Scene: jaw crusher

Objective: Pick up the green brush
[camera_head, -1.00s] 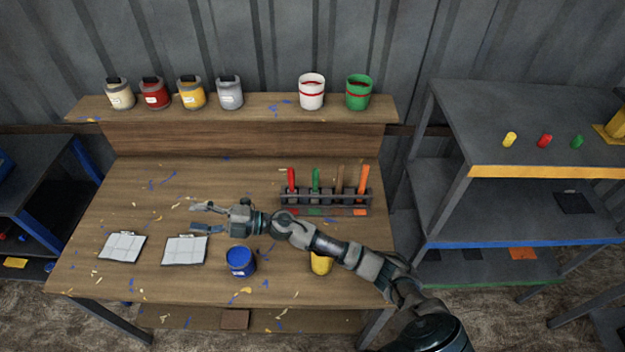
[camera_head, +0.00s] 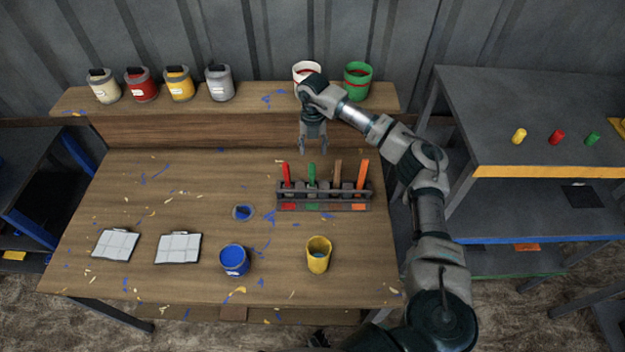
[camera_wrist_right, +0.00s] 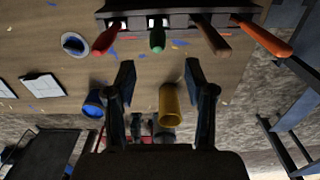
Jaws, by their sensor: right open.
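The green brush (camera_head: 312,173) stands handle up in a dark rack (camera_head: 325,206) on the workbench, between a red-handled and a brown-handled brush. In the right wrist view the green handle (camera_wrist_right: 157,40) shows near the middle, ahead of the fingers. My right gripper (camera_head: 314,151) points down, open and empty, just behind and above the green handle, without visible contact. Its two spread fingers also show in the right wrist view (camera_wrist_right: 160,72). My left gripper is not in view.
Red (camera_head: 286,174), brown (camera_head: 337,173) and orange (camera_head: 362,174) brushes flank the green one closely. A blue pot (camera_head: 234,260), a yellow cup (camera_head: 319,256) and a blue-topped disc (camera_head: 243,212) stand on the bench. Cans line the back shelf (camera_head: 250,97).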

